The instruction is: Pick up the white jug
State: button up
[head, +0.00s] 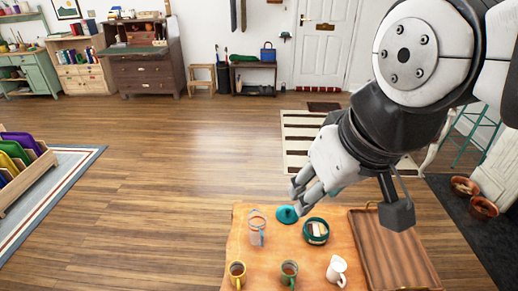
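The white jug (336,270) stands upright near the front of the wooden table (262,254), with its handle toward the lower right. My gripper (298,194) hangs above the far side of the table, up and to the left of the jug and clear of it. Its fingers point down and left. They are small and seen at an angle, so I cannot tell how far apart they are. Nothing shows held in them.
A clear pitcher (257,228), a teal lid (286,215) and a teal round container (316,231) sit farther back. A ridged wooden tray (396,252) lies on the right.

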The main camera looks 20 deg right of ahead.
aim_at(335, 272)
jog(key=k+l+z, duration=0.1)
jog(key=l+z, duration=0.4)
jog(key=l, duration=0.6)
jog(key=l+z, duration=0.45)
jog(key=l, duration=0.6)
